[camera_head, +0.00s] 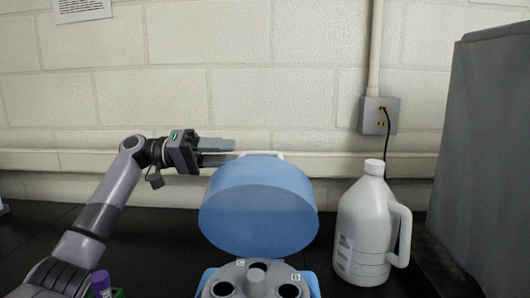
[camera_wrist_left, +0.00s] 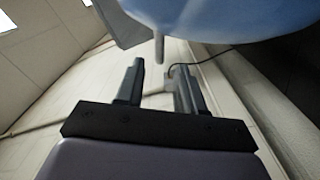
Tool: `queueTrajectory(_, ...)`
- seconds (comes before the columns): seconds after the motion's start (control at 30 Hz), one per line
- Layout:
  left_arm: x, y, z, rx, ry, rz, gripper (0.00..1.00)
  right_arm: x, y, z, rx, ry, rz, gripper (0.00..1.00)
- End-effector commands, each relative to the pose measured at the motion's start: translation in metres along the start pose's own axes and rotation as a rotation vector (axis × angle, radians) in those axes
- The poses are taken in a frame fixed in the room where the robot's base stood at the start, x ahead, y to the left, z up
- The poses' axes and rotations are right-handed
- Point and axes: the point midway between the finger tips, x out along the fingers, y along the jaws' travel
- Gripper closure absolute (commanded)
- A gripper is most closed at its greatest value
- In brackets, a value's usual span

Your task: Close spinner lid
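The spinner's blue lid (camera_head: 258,208) stands raised, tilted up and open behind the spinner body (camera_head: 256,284), with a pale handle (camera_head: 262,154) at its top edge. The body shows a grey rotor with several dark holes. My left gripper (camera_head: 234,151) is at the left of the lid's top edge, fingers pointing right, apart and empty. In the left wrist view the two fingers (camera_wrist_left: 160,80) are spread with nothing between them, and the blue lid (camera_wrist_left: 220,15) fills the top. Whether a finger touches the lid cannot be told. My right gripper is out of view.
A white jug (camera_head: 367,230) stands right of the spinner. A large grey box (camera_head: 490,160) is at the far right. A purple-capped tube (camera_head: 101,282) is at the lower left. A wall rail and outlet (camera_head: 380,116) are behind.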

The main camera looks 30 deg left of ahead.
Motion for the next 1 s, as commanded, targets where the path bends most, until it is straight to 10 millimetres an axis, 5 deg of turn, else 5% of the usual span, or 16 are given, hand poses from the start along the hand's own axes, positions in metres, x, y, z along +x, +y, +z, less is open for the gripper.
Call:
queueTrajectory(0.4,0.057,0.002,0.0,-0.001,-0.002,-0.001,0.62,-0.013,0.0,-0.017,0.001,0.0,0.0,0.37)
queueTrajectory(0.73,0.063,0.0,0.001,-0.001,-0.001,-0.003,0.62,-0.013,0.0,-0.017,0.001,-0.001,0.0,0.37)
queueTrajectory(0.77,0.063,0.0,0.001,-0.001,-0.001,-0.003,0.65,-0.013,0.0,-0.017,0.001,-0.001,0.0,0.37)
queueTrajectory(0.87,0.063,0.0,0.001,-0.001,-0.001,-0.003,0.98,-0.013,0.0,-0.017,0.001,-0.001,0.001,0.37)
queueTrajectory(1.0,0.063,0.0,0.001,-0.002,-0.002,-0.003,1.0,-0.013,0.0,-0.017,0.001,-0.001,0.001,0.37)
